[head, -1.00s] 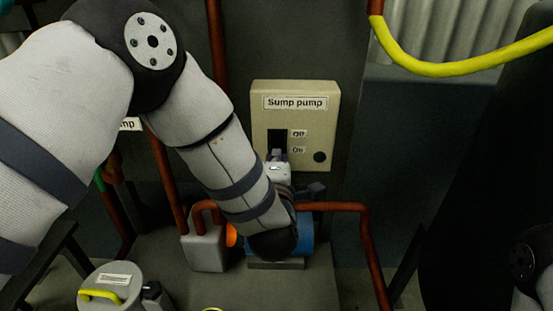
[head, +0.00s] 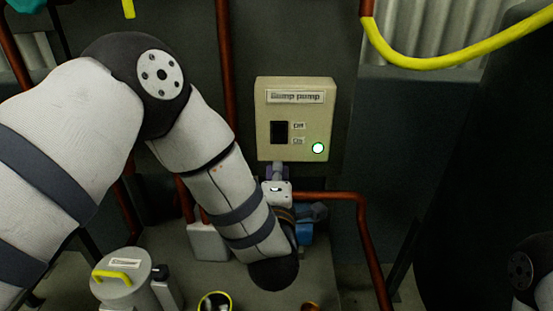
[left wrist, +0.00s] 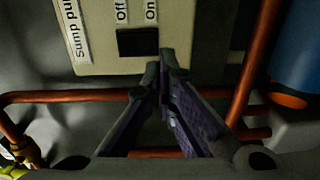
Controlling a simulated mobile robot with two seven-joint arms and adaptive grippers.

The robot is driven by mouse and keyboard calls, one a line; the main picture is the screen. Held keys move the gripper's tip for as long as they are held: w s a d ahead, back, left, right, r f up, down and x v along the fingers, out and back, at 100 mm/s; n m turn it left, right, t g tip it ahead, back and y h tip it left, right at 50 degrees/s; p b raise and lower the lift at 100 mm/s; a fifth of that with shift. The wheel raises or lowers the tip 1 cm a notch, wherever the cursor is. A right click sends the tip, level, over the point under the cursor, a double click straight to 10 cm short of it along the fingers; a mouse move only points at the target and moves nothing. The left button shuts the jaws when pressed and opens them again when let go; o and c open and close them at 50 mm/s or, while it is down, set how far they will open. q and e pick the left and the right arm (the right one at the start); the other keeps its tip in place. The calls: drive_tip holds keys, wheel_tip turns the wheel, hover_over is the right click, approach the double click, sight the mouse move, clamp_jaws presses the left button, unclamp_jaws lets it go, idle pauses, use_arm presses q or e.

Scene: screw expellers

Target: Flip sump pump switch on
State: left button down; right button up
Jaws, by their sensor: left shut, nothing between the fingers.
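The beige sump pump switch box (head: 296,118) is on the wall in the head view, with a black switch (head: 279,132) beside "Off" and "On" labels. Its round indicator light (head: 318,148) glows white-green. My left gripper (head: 277,165) is at the lower edge of the box, below the switch. In the left wrist view its fingers (left wrist: 160,68) are shut and empty, with the tips close to the black switch (left wrist: 138,42); I cannot tell if they touch the box. The switch's exact tilt is too dark to read. My right gripper is out of view.
A red-brown pipe (head: 345,196) runs right of my gripper and turns down. A blue pump body (head: 305,234) is partly hidden behind my left arm. A grey lidded canister (head: 122,279) with a yellow handle stands at lower left. A yellow hose (head: 440,70) hangs at upper right.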

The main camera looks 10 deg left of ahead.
use_arm(q)
drive_tip(key=shift+s+d+f, duration=0.15)
drive_tip(key=shift+s+f, duration=0.05)
drive_tip(key=shift+s, duration=0.65)
drive_tip(key=shift+s+d+f, duration=0.15)
drive_tip(key=shift+s+f, duration=0.1)
drive_tip(key=shift+s, duration=0.55)
drive_tip(key=shift+s+d+f, duration=0.15)
drive_tip(key=shift+s+f, duration=0.05)
drive_tip(key=shift+s, duration=0.65)
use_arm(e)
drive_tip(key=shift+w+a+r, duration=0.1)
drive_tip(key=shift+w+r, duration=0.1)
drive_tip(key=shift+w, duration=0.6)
